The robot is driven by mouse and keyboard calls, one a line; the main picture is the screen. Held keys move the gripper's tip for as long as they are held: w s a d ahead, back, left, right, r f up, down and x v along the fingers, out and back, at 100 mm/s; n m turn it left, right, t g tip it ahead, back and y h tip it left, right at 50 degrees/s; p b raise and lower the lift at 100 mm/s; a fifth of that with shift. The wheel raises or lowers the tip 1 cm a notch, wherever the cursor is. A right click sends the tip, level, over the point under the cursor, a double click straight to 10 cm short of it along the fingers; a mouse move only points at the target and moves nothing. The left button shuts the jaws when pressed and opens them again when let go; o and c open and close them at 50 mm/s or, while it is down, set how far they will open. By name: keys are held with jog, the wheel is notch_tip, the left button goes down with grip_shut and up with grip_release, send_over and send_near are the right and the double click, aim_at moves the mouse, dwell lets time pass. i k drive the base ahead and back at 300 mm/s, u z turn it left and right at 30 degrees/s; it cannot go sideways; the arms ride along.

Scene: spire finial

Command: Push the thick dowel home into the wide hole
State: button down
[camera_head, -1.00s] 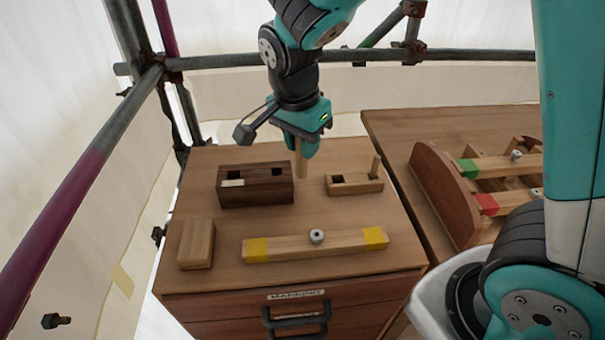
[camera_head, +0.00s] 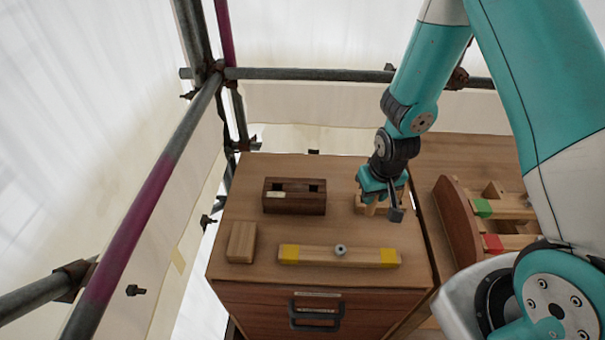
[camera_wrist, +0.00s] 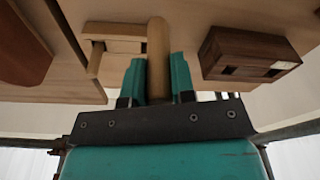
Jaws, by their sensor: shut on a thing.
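My gripper (camera_head: 374,194) is shut on a light wooden dowel (camera_wrist: 157,58), whose length stands out between the two teal fingers in the wrist view. In the head view my gripper is low over the pale slotted block (camera_head: 360,206) at the back right of the cabinet top and hides most of it. The pale block also shows in the wrist view (camera_wrist: 122,32), left of and behind the dowel. I cannot tell whether the dowel's tip is in a hole, touching the block or beside it.
A dark block (camera_head: 295,204) with two openings stands to the left; it also shows in the wrist view (camera_wrist: 245,48). A plain block (camera_head: 241,242) and a yellow-ended bar (camera_head: 315,255) lie in front. A curved wooden rack (camera_head: 458,222) stands on the right. Scaffold tubes run behind and left.

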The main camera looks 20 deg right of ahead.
aim_at(279, 195)
jog(key=k, duration=0.95)
jog(key=u, duration=1.2)
jog(key=i, duration=0.65)
jog(key=z, duration=1.2)
jog(key=i, duration=0.5)
jog(key=z, duration=0.05)
